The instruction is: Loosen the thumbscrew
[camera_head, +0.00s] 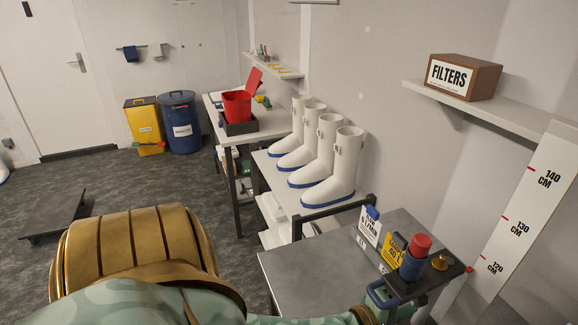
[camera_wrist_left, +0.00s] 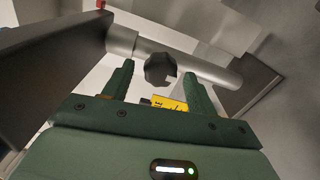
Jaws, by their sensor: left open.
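The thumbscrew, a dark faceted knob (camera_wrist_left: 160,68) on a pale grey tube (camera_wrist_left: 205,68), shows in the left wrist view. My left gripper (camera_wrist_left: 159,76) is open, with one green finger on each side of the knob. Gaps show on both sides, so the fingers do not appear to be gripping it. In the head view my left gripper (camera_head: 380,297) is low at the front edge of the grey bench (camera_head: 315,270). I cannot make out the dark knob in that view. My right gripper is not in view.
On the bench stand a blue container with a red top (camera_head: 413,258), a brass knob-like piece (camera_head: 440,263), a yellow sign (camera_head: 393,251) and a white sign (camera_head: 369,229). White boots (camera_head: 335,170) stand behind. A shelf (camera_head: 490,110) holds a FILTERS box (camera_head: 462,77). The bench's left part is clear.

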